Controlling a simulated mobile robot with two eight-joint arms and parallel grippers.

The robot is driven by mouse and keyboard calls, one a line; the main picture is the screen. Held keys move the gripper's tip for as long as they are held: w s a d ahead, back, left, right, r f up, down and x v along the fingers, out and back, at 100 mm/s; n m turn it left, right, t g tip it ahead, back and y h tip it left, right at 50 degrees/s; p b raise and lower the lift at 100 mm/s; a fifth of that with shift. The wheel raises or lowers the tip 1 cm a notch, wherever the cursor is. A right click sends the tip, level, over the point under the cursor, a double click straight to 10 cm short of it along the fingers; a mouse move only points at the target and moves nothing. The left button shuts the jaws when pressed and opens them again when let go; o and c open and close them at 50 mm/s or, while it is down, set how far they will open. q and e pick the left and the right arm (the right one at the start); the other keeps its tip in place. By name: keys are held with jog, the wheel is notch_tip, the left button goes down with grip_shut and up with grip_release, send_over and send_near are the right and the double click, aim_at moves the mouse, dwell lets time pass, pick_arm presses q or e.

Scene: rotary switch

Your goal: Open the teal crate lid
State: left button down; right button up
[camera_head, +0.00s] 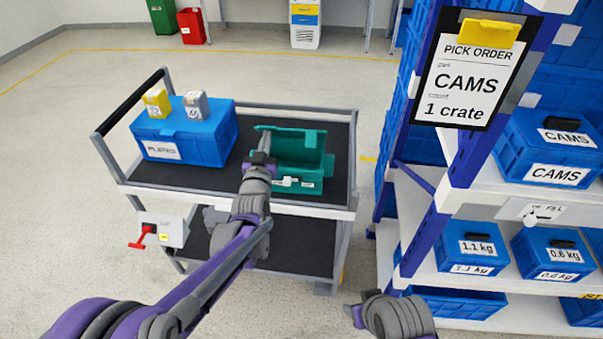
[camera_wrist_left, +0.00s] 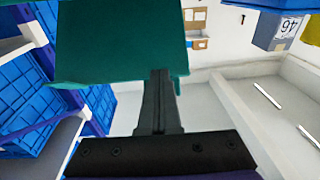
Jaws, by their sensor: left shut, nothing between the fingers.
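The teal crate (camera_head: 312,178) stands on the right part of the cart's top shelf. Its top looks at least partly open, with teal inner walls showing. A thin teal edge at its left, which looks like the raised lid (camera_head: 266,129), is beside my left gripper (camera_head: 262,157). In the left wrist view my left gripper (camera_wrist_left: 159,74) is shut, its fingertips at the edge of a broad teal panel (camera_wrist_left: 120,45). I cannot tell whether they touch it. My arm hides the crate's left side. My right gripper (camera_head: 356,316) shows only partly at the bottom, away from the crate.
A blue crate (camera_head: 185,142) labelled PLATES stands left of the teal one, with a yellow box (camera_head: 156,103) and a grey box (camera_head: 195,106) on top. The cart (camera_head: 220,182) has a black handle at left. A shelf rack (camera_head: 415,215) with blue crates stands close at right.

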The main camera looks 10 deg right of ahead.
aim_at(268, 128)
pick_arm(q)
jog(key=shift+w+d+r+p, duration=0.25)
jog(key=shift+w+r, duration=0.1)
jog(key=shift+w, duration=0.35)
jog(key=shift+w+d+r+p, duration=0.1)
jog(key=shift+w+r+p, duration=0.2)
jog(key=shift+w, duration=0.4)
jog(key=shift+p+x, duration=0.4)
jog(key=shift+x, duration=2.6)
